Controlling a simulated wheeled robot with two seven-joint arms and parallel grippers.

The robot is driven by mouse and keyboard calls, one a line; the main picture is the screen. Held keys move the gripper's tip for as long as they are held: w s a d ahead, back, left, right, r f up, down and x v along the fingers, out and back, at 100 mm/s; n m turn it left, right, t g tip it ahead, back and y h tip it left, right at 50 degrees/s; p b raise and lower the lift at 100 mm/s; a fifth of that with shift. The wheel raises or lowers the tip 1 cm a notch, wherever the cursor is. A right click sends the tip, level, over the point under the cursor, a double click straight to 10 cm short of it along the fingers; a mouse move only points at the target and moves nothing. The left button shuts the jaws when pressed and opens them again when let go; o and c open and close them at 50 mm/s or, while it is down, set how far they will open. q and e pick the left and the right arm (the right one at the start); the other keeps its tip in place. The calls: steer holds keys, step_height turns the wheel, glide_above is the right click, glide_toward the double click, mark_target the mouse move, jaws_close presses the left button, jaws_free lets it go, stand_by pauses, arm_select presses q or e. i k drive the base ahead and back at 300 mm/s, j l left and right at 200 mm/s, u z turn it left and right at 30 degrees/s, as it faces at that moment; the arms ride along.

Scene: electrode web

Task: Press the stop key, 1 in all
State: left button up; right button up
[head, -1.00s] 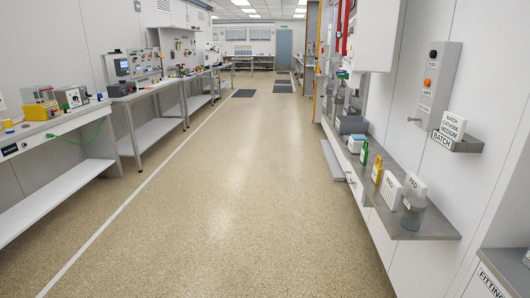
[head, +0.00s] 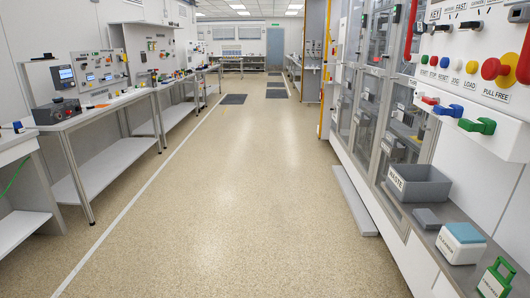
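The control panel (head: 478,40) is on the right wall in the head view. A row of small round buttons runs along it. The red stop key (head: 434,61) sits above the STOP label, between a green button (head: 424,59) over START and a blue button (head: 444,62) over RESET. Nothing covers it. Whether it is pushed in is too small to tell. Neither of my grippers is in view.
A large red knob on yellow (head: 494,68) is farther right on the panel. Red, blue and green handles (head: 478,126) stick out below. The aisle floor (head: 230,200) is clear.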

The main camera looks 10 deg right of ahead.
mark_target(434, 60)
steer(key=i+z, duration=0.15)
steer(key=i, duration=0.55)
steer(key=i+j+z, duration=0.1)
steer(key=i, duration=0.55)
steer(key=i+j+z, duration=0.15)
steer(key=i+z, duration=0.25)
steer(key=i+j+z, duration=1)
steer(key=j+z, duration=0.15)
steer(key=z, duration=1.75)
